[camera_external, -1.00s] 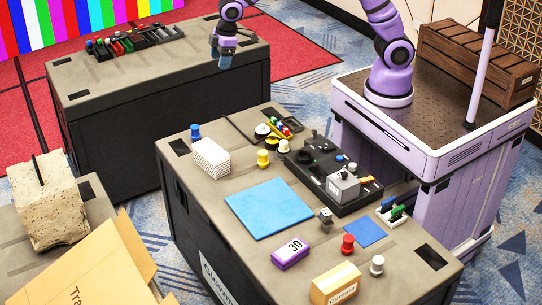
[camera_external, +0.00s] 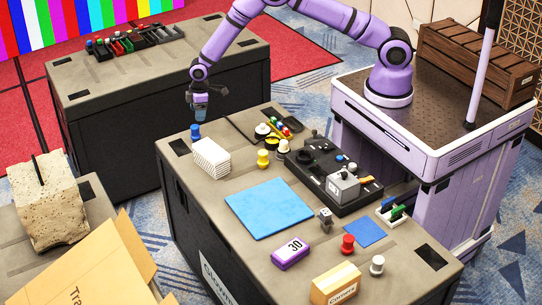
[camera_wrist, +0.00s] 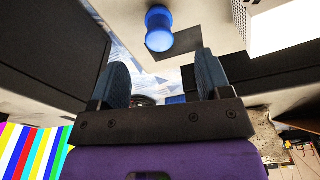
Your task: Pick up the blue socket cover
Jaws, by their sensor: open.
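The blue socket cover (camera_external: 195,133) stands on the near table's far left corner. In the wrist view the blue socket cover (camera_wrist: 158,30) shows at top centre, beyond my fingertips, over a dark patch on the tabletop. My gripper (camera_external: 199,114) hangs just above and slightly right of it in the external view. In the wrist view my gripper (camera_wrist: 160,72) is open, with the two dark fingers wide apart and nothing between them. I see no contact with the cover, though the exact gap is hard to tell.
A white ribbed block (camera_external: 211,159) stands close to the cover's right and also shows in the wrist view (camera_wrist: 283,24). Yellow knobs (camera_external: 263,159), a black console (camera_external: 322,178) and a blue mat (camera_external: 268,208) lie further right. Another table (camera_external: 150,70) stands behind.

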